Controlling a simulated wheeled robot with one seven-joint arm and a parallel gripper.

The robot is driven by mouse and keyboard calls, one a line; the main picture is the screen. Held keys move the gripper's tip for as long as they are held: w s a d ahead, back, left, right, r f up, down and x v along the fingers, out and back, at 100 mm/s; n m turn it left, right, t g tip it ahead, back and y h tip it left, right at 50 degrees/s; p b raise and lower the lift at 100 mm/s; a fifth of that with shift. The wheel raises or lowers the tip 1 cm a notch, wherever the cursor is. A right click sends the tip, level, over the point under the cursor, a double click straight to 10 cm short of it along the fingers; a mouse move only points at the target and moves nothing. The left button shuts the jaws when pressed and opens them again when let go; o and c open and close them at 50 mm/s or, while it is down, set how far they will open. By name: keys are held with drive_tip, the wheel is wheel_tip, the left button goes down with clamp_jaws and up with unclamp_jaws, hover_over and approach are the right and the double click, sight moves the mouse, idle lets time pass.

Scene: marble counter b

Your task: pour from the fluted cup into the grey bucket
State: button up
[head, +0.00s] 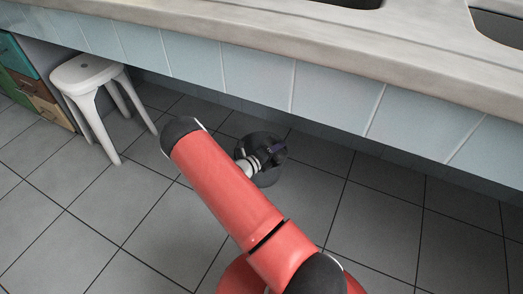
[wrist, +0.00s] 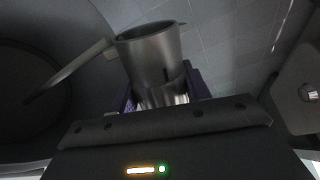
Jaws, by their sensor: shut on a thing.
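The grey bucket (head: 268,178) stands on the floor tiles below the counter, dark and round, partly covered by my wrist. My gripper (head: 279,147) is over the bucket in the head view, with purple fingers. In the wrist view my gripper (wrist: 165,88) is shut on the fluted cup (wrist: 148,52), a grey metal cup with a ribbed lower part. The cup's rim is towards the top of that view. I cannot make out the cup in the head view, nor its contents. A dark round shape fills the left of the wrist view, probably the bucket.
A white stool (head: 88,72) stands at the left beside coloured drawers (head: 28,85). The stone counter (head: 300,40) with its blue tiled front runs above and behind the bucket. The tiled floor (head: 400,240) at the right is clear.

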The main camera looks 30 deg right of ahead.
drive_tip(key=shift+w+a+f+n, duration=0.1)
drive_tip(key=shift+w+f+n, duration=0.1)
drive_tip(key=shift+w+n, duration=0.35)
idle(0.4)
drive_tip(key=shift+w+r+n+p, duration=0.2)
drive_tip(key=shift+r+n+p, duration=0.25)
drive_tip(key=shift+n, duration=0.3)
idle(0.6)
